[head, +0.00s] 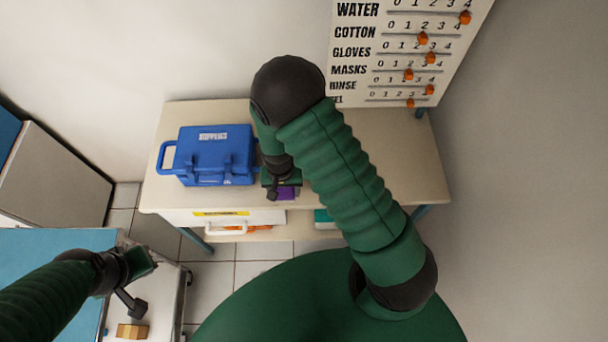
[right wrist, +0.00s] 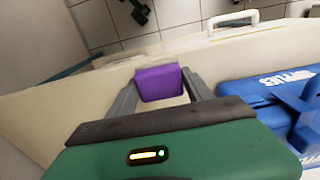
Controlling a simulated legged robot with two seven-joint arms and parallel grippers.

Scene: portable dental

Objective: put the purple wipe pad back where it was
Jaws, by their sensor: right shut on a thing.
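The purple wipe pad (head: 287,193) is just right of the blue supplies box, over the front part of the beige table. My right gripper (head: 284,190) is shut on it, seen from above and partly hidden by its own wrist. In the right wrist view the purple pad (right wrist: 159,83) sits between the two grey fingers (right wrist: 160,92), with the pale tabletop around it. I cannot tell whether the pad touches the tabletop.
The blue supplies box (head: 215,155) stands close to the left of my right gripper; it also shows in the right wrist view (right wrist: 275,88). The table (head: 410,170) has bare top on the right. A wooden block (head: 132,331) is below my left gripper. A slider board (head: 400,60) is behind.

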